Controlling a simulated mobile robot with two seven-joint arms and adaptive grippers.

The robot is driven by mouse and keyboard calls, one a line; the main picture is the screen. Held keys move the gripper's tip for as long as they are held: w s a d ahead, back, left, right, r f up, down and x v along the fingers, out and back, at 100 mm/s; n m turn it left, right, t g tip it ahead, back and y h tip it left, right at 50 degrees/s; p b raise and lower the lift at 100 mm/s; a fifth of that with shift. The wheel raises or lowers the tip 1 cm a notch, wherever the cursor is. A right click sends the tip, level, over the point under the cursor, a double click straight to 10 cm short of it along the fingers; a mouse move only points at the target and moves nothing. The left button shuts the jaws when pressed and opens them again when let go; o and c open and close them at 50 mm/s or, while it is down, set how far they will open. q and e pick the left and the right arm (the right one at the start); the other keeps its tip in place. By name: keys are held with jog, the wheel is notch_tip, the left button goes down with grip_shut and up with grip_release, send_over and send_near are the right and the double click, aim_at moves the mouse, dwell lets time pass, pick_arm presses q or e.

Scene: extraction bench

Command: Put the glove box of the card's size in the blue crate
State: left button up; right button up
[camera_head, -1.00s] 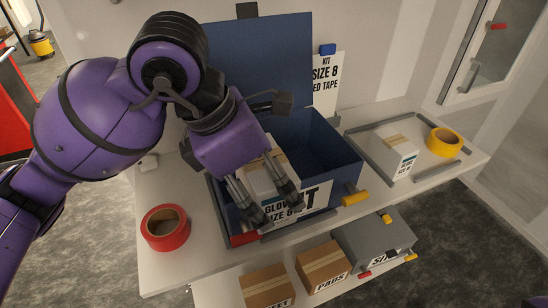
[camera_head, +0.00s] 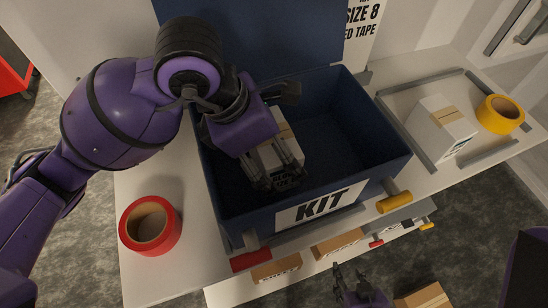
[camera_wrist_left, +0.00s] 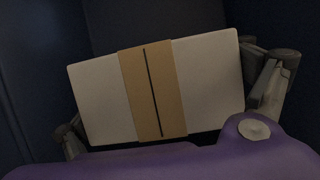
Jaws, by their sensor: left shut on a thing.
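My left gripper (camera_head: 276,180) is shut on a white glove box (camera_head: 268,156) with a tan band. In the left wrist view the box (camera_wrist_left: 205,88) sits between the fingers, slightly tilted in the picture. The box is inside the open blue crate (camera_head: 250,224), in its left part; whether it touches the floor is hidden. The crate's front label reads KIT. The card (camera_head: 362,28) behind it shows "SIZE 8" and "ED TAPE", its top cut off. My right gripper (camera_head: 352,280) is low at the bottom edge, apart from these things; its finger opening is unclear.
A red tape roll (camera_head: 150,226) stands on the bench left of the crate. Another white box (camera_head: 440,128) and a yellow tape roll (camera_head: 500,114) are in the framed area at right. Cardboard boxes (camera_head: 338,243) sit on a lower shelf. The crate's right part is empty.

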pick_arm(q)
jog(key=shift+f, duration=1.95)
jog(key=shift+f, duration=0.1)
jog(key=o, duration=1.1)
jog(key=shift+a+r, duration=0.1)
jog(key=shift+r, duration=0.35)
jog(key=v, duration=1.1)
jog(key=shift+p, duration=0.35)
jog(key=shift+a+r, duration=0.1)
